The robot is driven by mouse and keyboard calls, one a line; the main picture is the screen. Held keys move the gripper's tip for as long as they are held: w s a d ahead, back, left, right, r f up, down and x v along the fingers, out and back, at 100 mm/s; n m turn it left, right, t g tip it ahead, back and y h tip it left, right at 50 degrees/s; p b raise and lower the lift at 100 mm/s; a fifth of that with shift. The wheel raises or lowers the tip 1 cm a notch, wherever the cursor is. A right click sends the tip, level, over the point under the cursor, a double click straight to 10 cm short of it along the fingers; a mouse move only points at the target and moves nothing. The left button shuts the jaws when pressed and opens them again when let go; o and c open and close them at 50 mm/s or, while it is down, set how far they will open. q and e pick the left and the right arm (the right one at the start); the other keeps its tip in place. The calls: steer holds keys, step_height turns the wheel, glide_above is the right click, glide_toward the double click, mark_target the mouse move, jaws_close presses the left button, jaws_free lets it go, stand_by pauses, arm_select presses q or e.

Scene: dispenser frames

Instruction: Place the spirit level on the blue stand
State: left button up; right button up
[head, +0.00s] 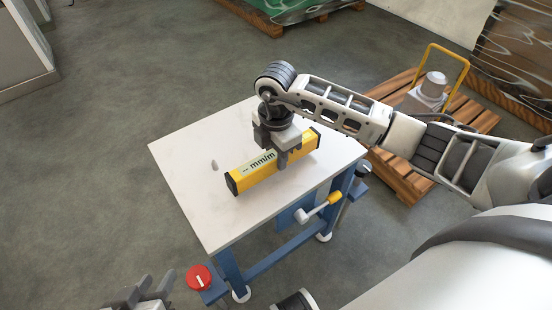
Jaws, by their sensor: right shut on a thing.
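The spirit level (247,176) is a yellow bar with dark ends and a pale labelled panel. It lies level, over or on the white top of the blue-framed stand (215,205). My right gripper (276,151) comes down from above and is shut on the middle of the level, hiding part of it. I cannot tell whether the level's underside touches the top. My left gripper (146,290) is at the lower left edge of the picture, away from the level, with its fingers apart and empty; part of it is cut off.
The stand has a red knob (198,277) and a yellow-ended lever (333,198). A wooden pallet (398,178) with a yellow-handled item is behind right. The floor at left is clear.

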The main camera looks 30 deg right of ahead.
steer(key=shift+f, duration=0.7)
arm_select(q)
steer(key=shift+w, duration=0.4)
arm_select(e)
steer(key=shift+f, duration=0.1)
steer(key=o, duration=1.1)
arm_select(q)
steer(key=shift+d, duration=0.1)
